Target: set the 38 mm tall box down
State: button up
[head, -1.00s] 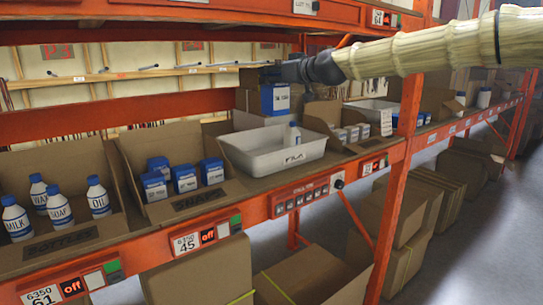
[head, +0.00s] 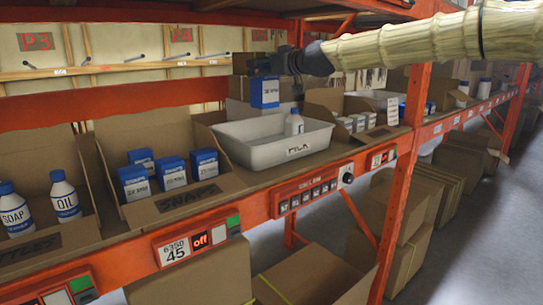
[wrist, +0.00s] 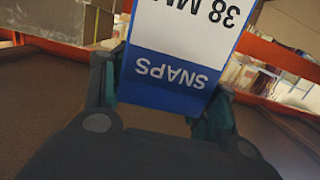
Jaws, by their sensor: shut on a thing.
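The held box is white and blue, marked SNAPS and 38 MM in the wrist view (wrist: 178,60). It also shows in the head view (head: 265,94), hanging upright from my gripper (head: 268,74). My gripper is shut on it, with a finger on each side in the wrist view. In the head view the box appears just above the far rim of a white tray (head: 245,160); its exact depth is unclear. A white bottle (head: 294,123) stands in the tray. The SNAPS bin (head: 187,200), left of the tray, holds several similar blue and white boxes.
A bottles bin (head: 75,237) stands at far left. An orange upright (head: 412,120) stands farther right. An upper shelf (head: 290,14) runs overhead. The tray's near floor looks clear.

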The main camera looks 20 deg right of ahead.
aim_at(263, 104)
notch_tip(263, 104, down, 3)
jog(key=shift+w+b, duration=0.15)
jog(key=shift+b, duration=0.8)
jog(key=shift+d+f+b, duration=0.1)
jog(key=shift+f+b, duration=0.25)
notch_tip(263, 104, down, 6)
jog(key=shift+d+r+p, duration=0.1)
jog(key=shift+p, duration=0.95)
jog(key=shift+a+f+p, duration=0.25)
jog(key=shift+f+p, duration=0.1)
jog(key=shift+f, duration=0.3)
notch_tip(263, 104, down, 3)
jog(key=shift+d+r+p, duration=0.1)
jog(key=shift+p, duration=0.3)
jog(key=shift+f+b, duration=0.5)
